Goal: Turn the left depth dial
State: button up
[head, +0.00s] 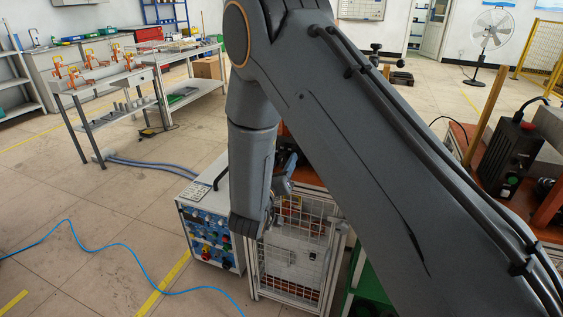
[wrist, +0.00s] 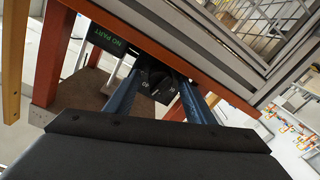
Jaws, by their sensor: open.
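In the wrist view, a dark dial piece with white marks (wrist: 150,84) shows between the two blue fingers of my gripper (wrist: 160,78). The dark shapes there may be one dial or two side by side, and I cannot tell which is the left depth dial. My gripper is open, its fingers on either side of these shapes. I cannot tell whether they touch. A black box with a green "NO PART" display (wrist: 118,44) is just left of the dial. In the head view my arm hides the dial, and the fingers are not clear.
An orange-red frame (wrist: 185,62) crosses close above the fingers, with a post (wrist: 48,60) at left. In the head view, a control cabinet (head: 208,238) and a wire-mesh cage (head: 290,262) stand below my arm. A blue cable (head: 105,245) crosses the open floor at left.

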jog(key=shift+w, duration=0.15)
jog(key=c, duration=1.1)
jog(key=shift+o, duration=0.2)
jog(key=shift+m, duration=0.3)
jog(key=m+b, duration=0.2)
jog(key=m, duration=0.2)
jog(key=shift+m, duration=0.3)
jog(key=shift+m+b, duration=1)
jog(key=shift+m, duration=1.7)
